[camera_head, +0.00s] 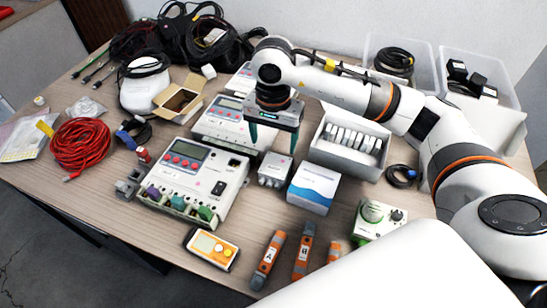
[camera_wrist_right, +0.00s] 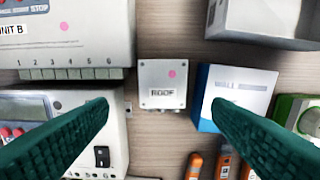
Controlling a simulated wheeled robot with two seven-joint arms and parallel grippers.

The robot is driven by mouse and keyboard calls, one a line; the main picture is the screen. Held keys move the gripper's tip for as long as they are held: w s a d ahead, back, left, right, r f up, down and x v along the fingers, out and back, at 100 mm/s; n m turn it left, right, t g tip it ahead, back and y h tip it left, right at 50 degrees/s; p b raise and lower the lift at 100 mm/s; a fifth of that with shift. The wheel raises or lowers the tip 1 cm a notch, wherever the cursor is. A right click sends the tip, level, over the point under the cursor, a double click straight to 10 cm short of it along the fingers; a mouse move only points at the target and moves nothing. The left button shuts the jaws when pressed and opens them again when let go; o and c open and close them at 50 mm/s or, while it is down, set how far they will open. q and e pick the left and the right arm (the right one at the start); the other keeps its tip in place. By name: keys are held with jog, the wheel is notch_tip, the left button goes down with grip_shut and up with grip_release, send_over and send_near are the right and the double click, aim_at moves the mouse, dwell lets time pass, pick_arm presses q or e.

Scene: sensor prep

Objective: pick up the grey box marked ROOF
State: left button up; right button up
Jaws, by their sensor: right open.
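The grey box marked ROOF (camera_wrist_right: 162,84) lies in the middle of the right wrist view, with a pink dot and a label on its top. In the head view the small grey box (camera_head: 275,170) sits on the table between a large controller unit and a white and blue box. My right gripper (camera_head: 273,138) is above it, pointing down. In the right wrist view its two green fingers (camera_wrist_right: 158,108) are spread wide, with the ROOF box showing between and beyond them, apart from both. My left gripper is not in view.
The white and blue box (camera_head: 314,188) stands close right of the ROOF box. A controller unit (camera_head: 193,178) stands close left, another (camera_head: 232,124) behind. A white tray of parts (camera_head: 349,143) is behind right. Orange-grey tools (camera_head: 268,262) lie at the front edge.

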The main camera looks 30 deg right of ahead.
send_over(275, 166)
jog(key=f, duration=0.4)
jog(key=shift+s+a+f, duration=0.15)
jog(key=shift+a, duration=0.05)
jog(key=shift+f, duration=0.65)
notch_tip(275, 166, down, 4)
jog(key=shift+d+f+p, duration=0.15)
jog(key=shift+f+p, duration=0.05)
jog(key=shift+p, duration=0.25)
jog(key=shift+f, duration=0.35)
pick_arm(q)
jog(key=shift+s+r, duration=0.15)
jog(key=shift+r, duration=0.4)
pick_arm(e)
jog(key=shift+c, duration=0.2)
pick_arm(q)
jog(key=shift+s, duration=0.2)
pick_arm(e)
jog(key=shift+r, duration=0.1)
jog(key=c, duration=0.8)
